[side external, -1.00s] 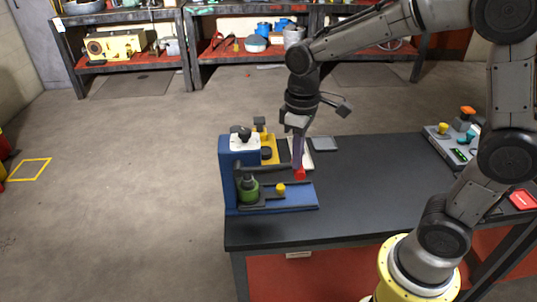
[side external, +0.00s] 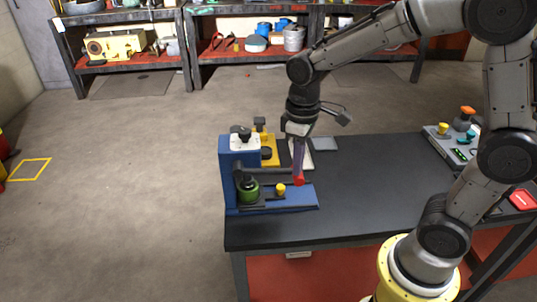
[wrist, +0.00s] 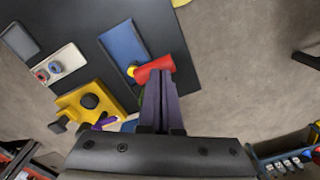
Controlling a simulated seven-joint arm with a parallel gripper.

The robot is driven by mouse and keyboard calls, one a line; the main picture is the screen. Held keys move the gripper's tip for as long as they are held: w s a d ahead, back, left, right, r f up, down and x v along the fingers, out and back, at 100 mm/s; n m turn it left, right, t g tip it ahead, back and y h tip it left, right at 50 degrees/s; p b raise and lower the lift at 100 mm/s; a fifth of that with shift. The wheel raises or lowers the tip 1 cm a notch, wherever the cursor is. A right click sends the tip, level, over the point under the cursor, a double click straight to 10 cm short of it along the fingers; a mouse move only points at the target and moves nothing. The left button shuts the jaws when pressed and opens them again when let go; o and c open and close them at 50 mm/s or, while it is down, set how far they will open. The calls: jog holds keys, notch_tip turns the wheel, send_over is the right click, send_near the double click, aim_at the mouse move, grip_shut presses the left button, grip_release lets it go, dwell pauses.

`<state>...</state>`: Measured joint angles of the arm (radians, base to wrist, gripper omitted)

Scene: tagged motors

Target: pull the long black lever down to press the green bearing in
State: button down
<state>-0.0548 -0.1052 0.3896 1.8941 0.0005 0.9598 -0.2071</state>
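The blue press (side external: 238,160) stands at the table's left front corner. Its long black lever (side external: 265,175) reaches right, slightly downward, to a red grip (side external: 299,181). The green bearing (side external: 249,194) sits under the dark ram on the press base; how far it is pressed in is hard to tell. My gripper (side external: 299,174) points down with its purple fingers at the red grip. In the wrist view the fingers (wrist: 158,90) are close together, and the red grip (wrist: 154,68) lies across just beyond their tips. No part of the grip clearly shows between the fingers.
A yellow knob (side external: 281,189) stands on the press base. A yellow fixture (side external: 268,146) is behind the press. A white tray (wrist: 57,63) and a grey pad (side external: 325,143) lie farther back. A control box (side external: 452,145) is at the right. The table's middle is clear.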

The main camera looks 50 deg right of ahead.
aim_at(297, 180)
jog(key=shift+s+f, duration=0.15)
jog(key=shift+f, duration=2)
jog(key=shift+a+f, duration=0.1)
jog(key=shift+f, duration=0.4)
dwell(0.4)
